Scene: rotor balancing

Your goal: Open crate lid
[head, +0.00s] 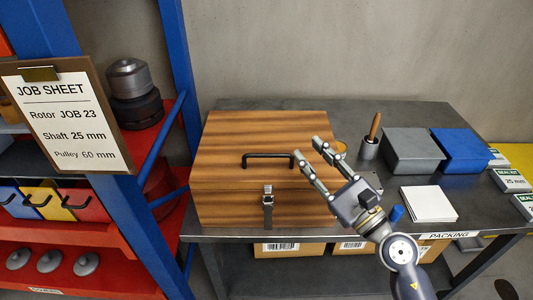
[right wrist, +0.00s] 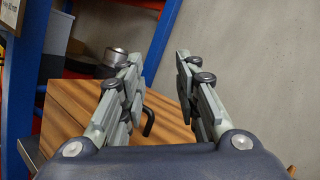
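A wooden crate (head: 225,195) with a shut lid (head: 250,130) stands on the left part of the grey table. A black bar handle (head: 268,156) is on the lid, and a metal latch (head: 267,198) is on the front side. My right gripper (head: 312,158) is open and empty, just right of the handle and in front of part of the crate's right side. In the right wrist view the lid (right wrist: 80,110) and a bit of the handle (right wrist: 149,122) show between and behind the open fingers. My left gripper is not in view.
On the table (head: 385,205) right of the crate are a pot with a brush (head: 370,146), a grey box (head: 412,150), a blue box (head: 464,150) and a white pad (head: 429,204). A blue-posted rack (head: 180,70) with a job sheet (head: 66,115) stands at the left.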

